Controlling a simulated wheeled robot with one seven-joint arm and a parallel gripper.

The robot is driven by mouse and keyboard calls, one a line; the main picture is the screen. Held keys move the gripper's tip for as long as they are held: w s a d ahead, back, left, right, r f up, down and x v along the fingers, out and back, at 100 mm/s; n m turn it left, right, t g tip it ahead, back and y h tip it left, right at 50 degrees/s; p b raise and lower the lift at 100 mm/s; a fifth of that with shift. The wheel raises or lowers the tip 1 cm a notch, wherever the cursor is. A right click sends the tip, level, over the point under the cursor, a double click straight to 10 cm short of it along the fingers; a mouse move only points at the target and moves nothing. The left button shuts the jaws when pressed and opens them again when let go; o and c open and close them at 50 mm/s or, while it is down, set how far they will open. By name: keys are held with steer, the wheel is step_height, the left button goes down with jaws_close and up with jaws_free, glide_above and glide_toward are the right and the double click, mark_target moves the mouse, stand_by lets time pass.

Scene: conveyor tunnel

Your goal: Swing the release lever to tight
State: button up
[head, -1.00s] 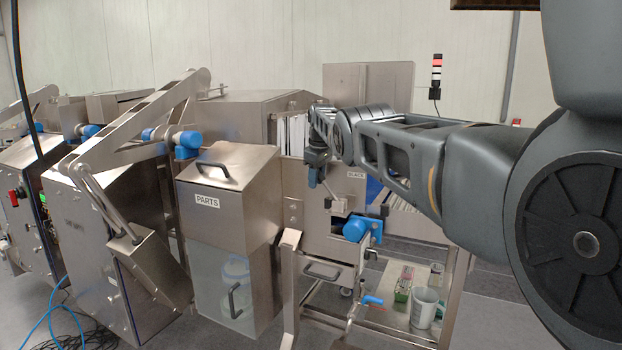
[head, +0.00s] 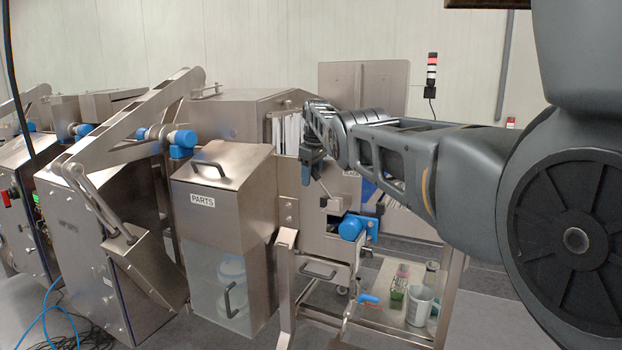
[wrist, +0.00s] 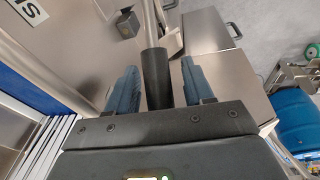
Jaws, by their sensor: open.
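The release lever has a thin metal rod and a black cylindrical grip (wrist: 157,78). In the wrist view the grip stands between the two blue-grey fingers of my gripper (wrist: 158,72), with visible gaps on both sides. My gripper is open around it, not closed on it. In the head view my gripper (head: 313,172) points down in front of the steel panel beside the PARTS bin. The lever's rod slants below the fingers toward a small metal block (head: 333,205); its grip is mostly hidden there by my gripper.
A blue round motor (head: 352,228) sits just below the lever. The PARTS bin (head: 222,200) stands to the left. White slats (head: 288,130) lie behind my gripper. Floor shows at the front.

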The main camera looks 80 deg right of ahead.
steer(key=shift+b+v, duration=0.55)
steer(key=shift+v, duration=2.8)
